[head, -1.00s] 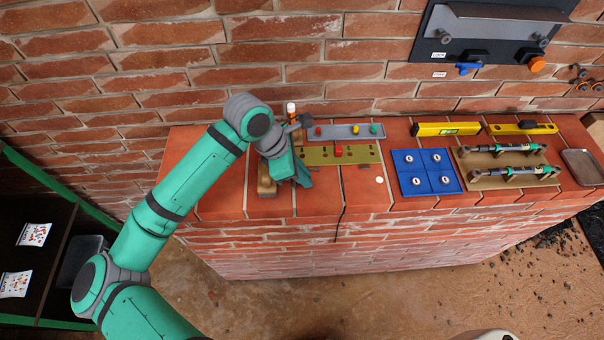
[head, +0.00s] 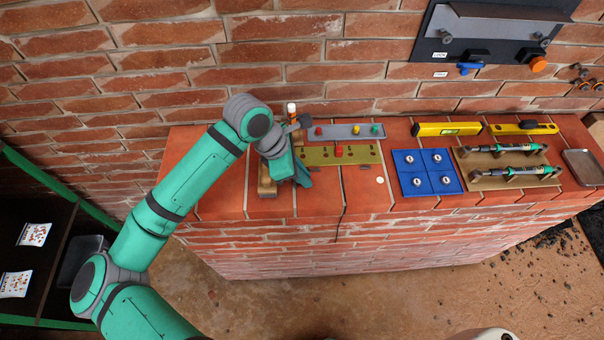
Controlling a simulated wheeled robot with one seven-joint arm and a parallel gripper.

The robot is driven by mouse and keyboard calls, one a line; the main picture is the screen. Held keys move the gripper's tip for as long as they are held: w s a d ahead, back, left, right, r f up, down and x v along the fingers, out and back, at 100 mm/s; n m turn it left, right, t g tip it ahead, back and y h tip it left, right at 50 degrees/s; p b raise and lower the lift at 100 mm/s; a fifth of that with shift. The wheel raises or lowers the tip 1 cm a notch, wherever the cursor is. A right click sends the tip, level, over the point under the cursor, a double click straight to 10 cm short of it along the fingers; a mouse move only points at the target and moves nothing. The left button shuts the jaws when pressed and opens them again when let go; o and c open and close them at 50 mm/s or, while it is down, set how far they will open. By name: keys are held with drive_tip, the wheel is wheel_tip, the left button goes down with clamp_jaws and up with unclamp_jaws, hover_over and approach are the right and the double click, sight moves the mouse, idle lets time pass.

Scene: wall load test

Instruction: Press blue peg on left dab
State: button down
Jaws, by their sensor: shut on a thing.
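My gripper (head: 303,181) points down over the left part of the wall top, at the left end of the olive board. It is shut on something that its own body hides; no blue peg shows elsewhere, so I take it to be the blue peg. The olive board (head: 357,153) has a row of dark holes and a red peg (head: 339,151) standing in it. The grey rack (head: 346,138) behind holds a red, a yellow and a green peg. A white round spot (head: 380,180) lies on the bricks to the right. I cannot make out a left dab; my gripper may cover it.
A wooden block (head: 265,181) stands just left of my gripper. To the right are a blue panel (head: 409,180), a yellow level (head: 447,129) and a wooden board with tools (head: 485,180).

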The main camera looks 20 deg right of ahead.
drive_tip(key=shift+a, duration=0.2)
drive_tip(key=shift+s+d, duration=0.15)
drive_tip(key=shift+d, duration=0.15)
drive_tip(key=c, duration=1.7)
unclamp_jaws()
drive_tip(key=shift+s, duration=0.1)
drive_tip(key=shift+o, duration=1.1)
drive_tip(key=shift+a, duration=0.1)
drive_tip(key=shift+r, duration=3)
